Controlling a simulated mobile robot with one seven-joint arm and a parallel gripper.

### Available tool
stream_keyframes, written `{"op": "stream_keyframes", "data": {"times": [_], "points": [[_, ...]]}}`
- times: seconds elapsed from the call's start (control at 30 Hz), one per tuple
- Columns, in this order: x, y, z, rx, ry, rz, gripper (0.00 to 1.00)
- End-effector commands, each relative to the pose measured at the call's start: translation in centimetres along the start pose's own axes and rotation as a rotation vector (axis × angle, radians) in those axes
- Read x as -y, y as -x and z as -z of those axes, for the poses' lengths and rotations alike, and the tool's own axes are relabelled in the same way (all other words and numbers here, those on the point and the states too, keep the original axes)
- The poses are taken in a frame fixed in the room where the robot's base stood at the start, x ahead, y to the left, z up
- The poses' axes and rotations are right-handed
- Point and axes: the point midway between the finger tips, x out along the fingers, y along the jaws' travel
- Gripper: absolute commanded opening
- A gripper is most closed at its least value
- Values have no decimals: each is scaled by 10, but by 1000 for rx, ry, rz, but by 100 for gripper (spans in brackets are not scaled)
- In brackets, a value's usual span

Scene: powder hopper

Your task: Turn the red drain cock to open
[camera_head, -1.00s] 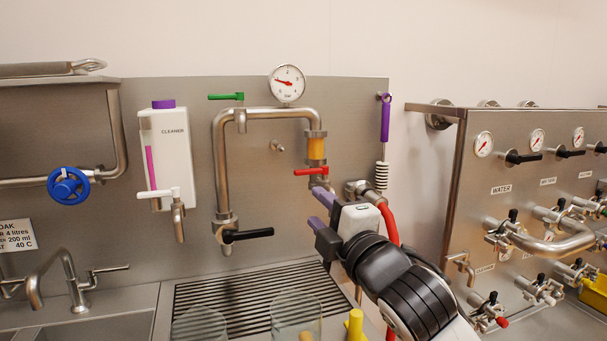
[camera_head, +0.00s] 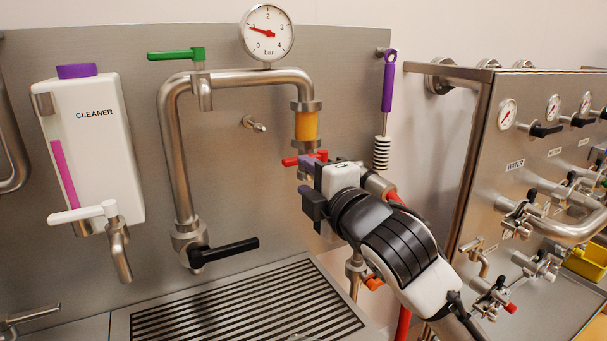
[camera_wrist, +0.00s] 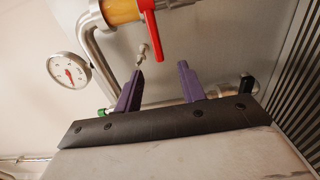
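The red drain cock handle (camera_head: 291,161) lies level on the pipe below the amber sight glass (camera_head: 306,125). In the wrist view the red handle (camera_wrist: 152,28) shows at the top, above and just beyond my fingertips. My gripper (camera_head: 306,183) is right at the cock's height in the head view and hides part of it. In the wrist view my gripper's two purple fingers (camera_wrist: 161,72) stand apart with a gap between them and nothing held. Whether a finger touches the handle, I cannot tell.
A black-handled valve (camera_head: 224,252) and a green lever (camera_head: 176,54) sit on the same bent pipe. A pressure gauge (camera_head: 267,32) stands on top. A cleaner bottle (camera_head: 92,140) hangs at left. A valve panel (camera_head: 500,170) stands at right. A slotted drain (camera_head: 250,305) lies below.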

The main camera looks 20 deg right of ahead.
Motion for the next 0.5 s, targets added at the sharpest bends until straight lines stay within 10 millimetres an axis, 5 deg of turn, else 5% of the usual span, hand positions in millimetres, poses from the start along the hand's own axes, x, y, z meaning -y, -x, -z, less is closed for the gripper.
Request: {"op": "stream_keyframes", "data": {"times": [0.5], "points": [[1, -70, 2, -4, -1, 0, 40]]}}
